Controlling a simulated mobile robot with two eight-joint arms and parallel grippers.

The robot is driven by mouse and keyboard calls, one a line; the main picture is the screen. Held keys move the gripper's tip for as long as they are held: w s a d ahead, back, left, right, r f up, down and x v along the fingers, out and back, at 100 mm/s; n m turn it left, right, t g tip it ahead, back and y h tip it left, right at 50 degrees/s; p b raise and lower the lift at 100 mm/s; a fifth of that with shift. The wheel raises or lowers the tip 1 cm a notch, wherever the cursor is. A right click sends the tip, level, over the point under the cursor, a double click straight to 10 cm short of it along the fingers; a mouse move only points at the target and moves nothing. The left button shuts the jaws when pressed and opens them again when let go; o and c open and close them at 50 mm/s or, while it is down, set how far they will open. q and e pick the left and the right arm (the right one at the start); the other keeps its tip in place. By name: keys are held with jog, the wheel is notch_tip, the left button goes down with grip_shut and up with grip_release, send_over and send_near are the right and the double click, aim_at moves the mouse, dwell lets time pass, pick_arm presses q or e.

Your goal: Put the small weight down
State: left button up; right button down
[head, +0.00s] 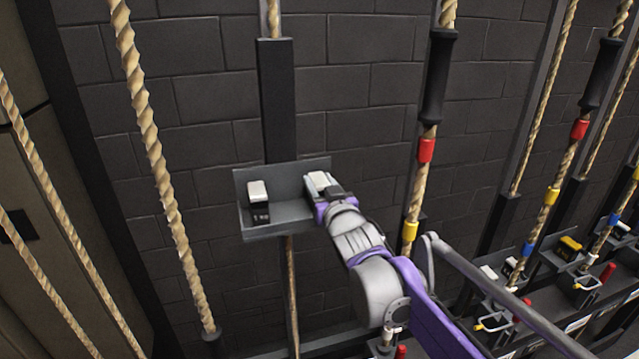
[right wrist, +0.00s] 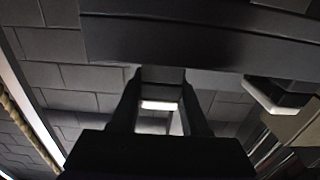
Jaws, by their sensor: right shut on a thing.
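A grey open tray (head: 278,231) hangs on the dark wall in the middle of the head view. A black weight with a pale top, marked 1 KG (head: 259,203), stands at the tray's left. My right gripper (head: 328,192) is at the tray's right end, shut on the small weight (head: 318,180), whose pale top shows above the fingers. In the right wrist view my two dark fingers (right wrist: 160,95) have a pale strip of it (right wrist: 158,105) between them. Whether its bottom touches the tray is hidden by my gripper. My left gripper is not in view.
A dark post (head: 276,100) rises behind the tray. A thick rope (head: 155,150) hangs to the left. A rope with a black sleeve (head: 436,75) and red and yellow bands hangs to the right. Rope locks and a long rail (head: 500,290) fill the lower right.

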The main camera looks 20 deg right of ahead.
jog(key=shift+c, duration=2)
grip_release()
jog(key=shift+f, duration=0.1)
jog(key=shift+s+r, duration=0.1)
jog(key=shift+r, duration=0.1)
jog(key=s+b, duration=0.1)
jog(key=s, duration=1.1)
jog(key=s+f+g, duration=0.6)
jog(key=s+f, duration=0.5)
jog(key=f, duration=0.4)
jog(key=s+f+g, duration=0.6)
jog(key=s+f, duration=0.6)
jog(key=f, duration=0.4)
jog(key=shift+s+d+f+g+h, duration=0.15)
jog(key=shift+s+f+g+h, duration=0.05)
jog(key=shift+s+g+h, duration=0.1)
